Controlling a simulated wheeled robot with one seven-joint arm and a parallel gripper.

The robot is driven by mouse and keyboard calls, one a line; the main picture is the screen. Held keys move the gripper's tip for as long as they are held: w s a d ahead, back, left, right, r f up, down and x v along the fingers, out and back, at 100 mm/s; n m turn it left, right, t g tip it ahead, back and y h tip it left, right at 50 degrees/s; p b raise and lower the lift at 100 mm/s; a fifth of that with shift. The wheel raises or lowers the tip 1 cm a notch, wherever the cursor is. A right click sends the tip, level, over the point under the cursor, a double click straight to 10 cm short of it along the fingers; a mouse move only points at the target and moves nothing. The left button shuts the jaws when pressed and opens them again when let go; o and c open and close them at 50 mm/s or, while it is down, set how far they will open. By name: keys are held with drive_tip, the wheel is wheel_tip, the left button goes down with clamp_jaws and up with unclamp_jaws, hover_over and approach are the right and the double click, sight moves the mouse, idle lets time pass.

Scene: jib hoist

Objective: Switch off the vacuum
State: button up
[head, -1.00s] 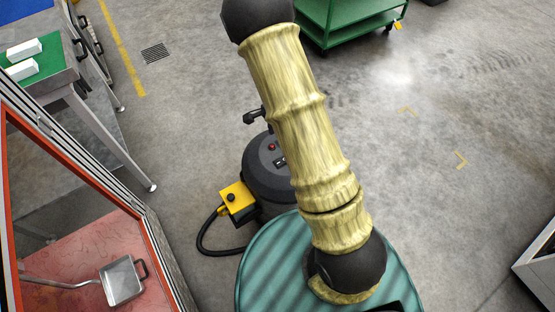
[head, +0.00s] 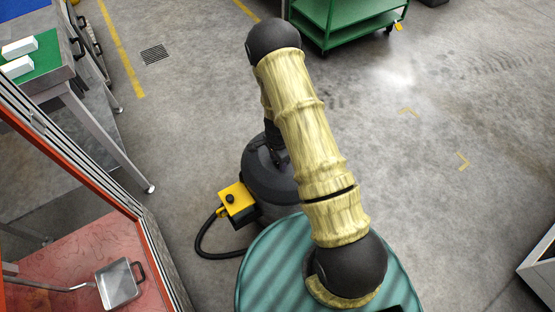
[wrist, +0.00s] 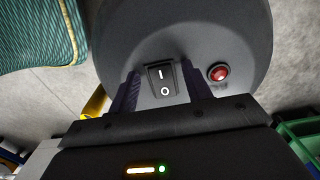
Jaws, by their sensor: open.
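The vacuum (head: 260,182) is a dark grey drum on the floor behind my teal base, partly covered by my arm in the head view. In the wrist view the vacuum's top (wrist: 185,35) fills the middle. A black rocker switch (wrist: 161,80) on it carries I at the upper end and O at the lower end; I cannot tell which end is pressed. A red round lamp (wrist: 218,72) is right of the switch. My gripper (wrist: 164,84) is open, its fingers on either side of the switch in the picture. I cannot tell whether they touch the vacuum.
A yellow box with a black knob (head: 237,201) sits at the vacuum's left side, with a black hose curving from it. A metal-legged table (head: 105,140) and an orange-framed enclosure (head: 150,235) stand left. A green cart (head: 345,25) is behind.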

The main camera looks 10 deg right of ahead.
drive_tip(key=c, duration=1)
drive_tip(key=shift+w+d+r+g+y, duration=0.1)
drive_tip(key=shift+d+g+y, duration=0.15)
drive_tip(key=shift+y, duration=0.45)
drive_tip(key=shift+w+d+r+g+y, duration=0.15)
drive_tip(key=shift+g+y, duration=0.1)
drive_tip(key=shift+y, duration=0.45)
drive_tip(key=shift+s, duration=0.1)
drive_tip(key=o, duration=1)
